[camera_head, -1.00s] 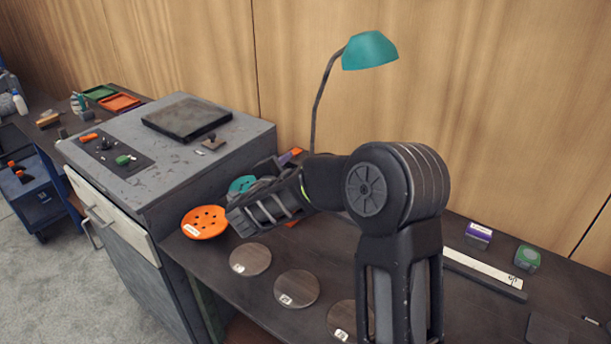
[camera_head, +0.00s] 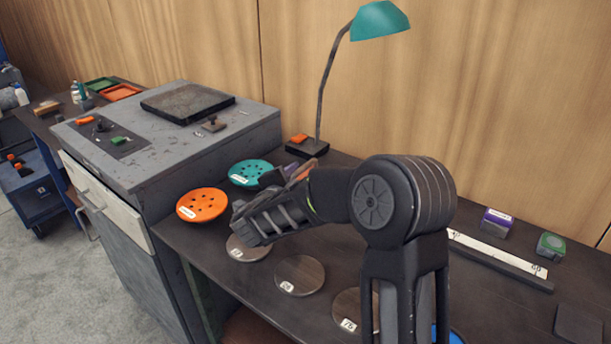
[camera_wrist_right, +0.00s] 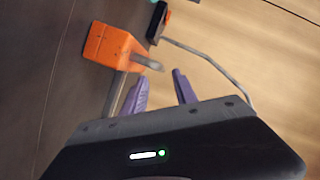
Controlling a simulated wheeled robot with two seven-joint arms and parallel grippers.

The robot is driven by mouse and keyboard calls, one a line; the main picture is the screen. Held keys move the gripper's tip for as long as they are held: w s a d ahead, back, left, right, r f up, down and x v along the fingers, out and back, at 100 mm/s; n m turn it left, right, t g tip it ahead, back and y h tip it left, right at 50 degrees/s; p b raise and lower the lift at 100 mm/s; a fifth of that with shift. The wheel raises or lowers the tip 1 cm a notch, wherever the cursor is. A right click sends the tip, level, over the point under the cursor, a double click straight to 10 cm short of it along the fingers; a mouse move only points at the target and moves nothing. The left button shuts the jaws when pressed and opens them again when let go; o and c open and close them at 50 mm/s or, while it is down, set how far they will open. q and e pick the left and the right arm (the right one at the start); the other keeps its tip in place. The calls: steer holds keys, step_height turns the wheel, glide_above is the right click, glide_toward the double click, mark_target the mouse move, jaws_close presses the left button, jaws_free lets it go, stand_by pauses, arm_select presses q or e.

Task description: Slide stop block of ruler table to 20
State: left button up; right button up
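The white ruler strip (camera_head: 500,253) with its dark rail lies along the back right of the table; my right arm hides its left part. No stop block shows on the visible stretch. My right gripper (camera_head: 288,174) is left of the ruler, above the table. Beside it is an orange piece (camera_head: 304,171), partly hidden. In the right wrist view an orange block (camera_wrist_right: 105,45) with a grey metal bar is left of and beyond my right gripper (camera_wrist_right: 160,82). Its purple fingers are apart, with no held object clear between them. I cannot tell whether this block is the stop block. My left gripper is not in view.
A teal desk lamp (camera_head: 380,20) stands behind my right gripper. An orange disc (camera_head: 202,205), a teal disc (camera_head: 250,173) and numbered wooden discs (camera_head: 300,275) lie around it. A purple box (camera_head: 496,221) and a green box (camera_head: 550,246) stand behind the ruler.

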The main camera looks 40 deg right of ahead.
mark_target(303, 169)
stand_by(0.3)
steer(key=shift+p+x, duration=0.6)
steer(key=shift+x, duration=3.3)
steer(key=shift+c, duration=0.3)
jaws_close()
